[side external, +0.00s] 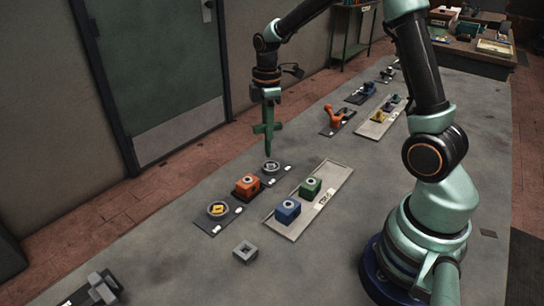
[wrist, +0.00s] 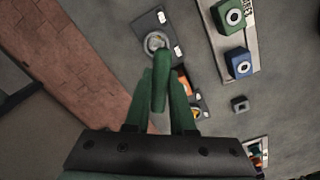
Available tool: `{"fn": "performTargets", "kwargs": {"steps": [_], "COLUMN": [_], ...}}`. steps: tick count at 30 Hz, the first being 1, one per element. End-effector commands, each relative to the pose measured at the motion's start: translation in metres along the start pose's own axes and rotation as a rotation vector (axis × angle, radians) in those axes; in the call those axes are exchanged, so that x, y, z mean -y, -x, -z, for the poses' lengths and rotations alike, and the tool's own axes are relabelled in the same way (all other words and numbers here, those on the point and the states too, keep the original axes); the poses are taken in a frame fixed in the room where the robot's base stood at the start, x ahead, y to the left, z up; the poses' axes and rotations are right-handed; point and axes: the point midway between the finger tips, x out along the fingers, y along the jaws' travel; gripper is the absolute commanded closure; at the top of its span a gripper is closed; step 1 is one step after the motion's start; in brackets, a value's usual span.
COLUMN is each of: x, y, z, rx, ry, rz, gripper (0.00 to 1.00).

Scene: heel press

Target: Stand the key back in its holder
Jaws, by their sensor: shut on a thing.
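My gripper (side external: 267,128) is shut on a green key (side external: 267,145), which hangs upright with its narrow end down. In the wrist view the key (wrist: 160,82) shows between the two green fingers. A round grey ring-shaped holder (side external: 271,167) sits on a dark plate, almost directly below the key's tip. The tip looks close above the holder, apart from it as far as I can tell. The holder also shows in the wrist view (wrist: 155,41), just beyond the key's tip.
A tray (side external: 330,181) holds a blue block (side external: 288,210) and a green block (side external: 310,186). A grey square block (side external: 245,252) lies in front. An orange item (side external: 333,117) stands farther back.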

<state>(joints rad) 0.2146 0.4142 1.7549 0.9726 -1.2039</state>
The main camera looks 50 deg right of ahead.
Motion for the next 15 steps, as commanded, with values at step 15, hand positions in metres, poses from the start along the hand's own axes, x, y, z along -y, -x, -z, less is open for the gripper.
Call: {"fn": "performTargets", "kwargs": {"steps": [15], "x": [0.170], "y": [0.010], "z": [0.118], "rx": [-0.001], "ry": [0.422], "rz": [-0.002], "gripper": [1.00]}}
